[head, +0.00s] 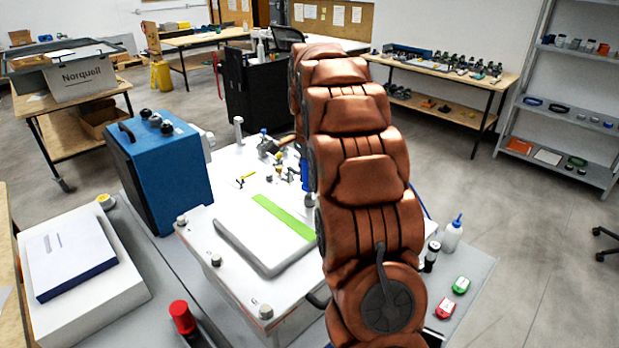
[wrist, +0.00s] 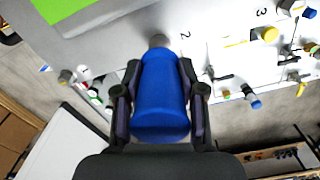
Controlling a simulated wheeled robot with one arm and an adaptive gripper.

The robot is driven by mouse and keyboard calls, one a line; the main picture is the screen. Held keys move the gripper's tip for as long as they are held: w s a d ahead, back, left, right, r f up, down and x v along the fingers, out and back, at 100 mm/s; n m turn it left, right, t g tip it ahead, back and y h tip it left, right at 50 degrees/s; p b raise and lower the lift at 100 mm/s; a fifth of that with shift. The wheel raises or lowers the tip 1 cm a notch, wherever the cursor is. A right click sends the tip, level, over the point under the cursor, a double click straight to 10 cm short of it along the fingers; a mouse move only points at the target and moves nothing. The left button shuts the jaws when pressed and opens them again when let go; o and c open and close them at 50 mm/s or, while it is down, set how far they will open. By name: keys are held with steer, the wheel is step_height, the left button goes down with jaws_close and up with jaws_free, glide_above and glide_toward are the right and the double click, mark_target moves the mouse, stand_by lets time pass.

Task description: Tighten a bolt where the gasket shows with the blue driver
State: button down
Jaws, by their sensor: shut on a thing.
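My gripper (wrist: 160,70) is shut on the blue driver (wrist: 159,108), with a dark finger on each side of its handle. In the head view my copper arm hides most of the gripper, and a strip of the blue driver (head: 304,176) shows at the arm's left edge. The driver is over the white analyser plate (head: 205,240). A grey round part (wrist: 158,41) shows just beyond the handle; I cannot tell whether it touches the driver. Grey bolts stand along the plate's edge, one at the left corner (head: 181,219) and one at the front (head: 266,312). I cannot make out a gasket.
A white cover with a green stripe (head: 283,216) lies on the plate. A blue box (head: 160,175) stands to its left. Small tools and parts (head: 270,150) lie at the back near printed numbers. A squeeze bottle (head: 452,235) and red and green items stand at right.

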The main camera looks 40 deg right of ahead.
steer(key=m, duration=0.3)
steer(key=shift+m, duration=0.4)
steer(key=m, duration=0.5)
steer(key=shift+d, duration=0.1)
steer(key=m, duration=0.4)
steer(key=shift+m+p, duration=0.35)
steer(key=shift+m, duration=0.05)
steer(key=m+p, duration=0.1)
steer(key=m, duration=0.3)
steer(key=c, duration=1.1)
jaws_free()
steer(key=shift+m, duration=0.4)
steer(key=shift+c, duration=0.2)
steer(key=o, duration=0.3)
steer(key=shift+f, duration=0.1)
steer(key=shift+o, duration=0.3)
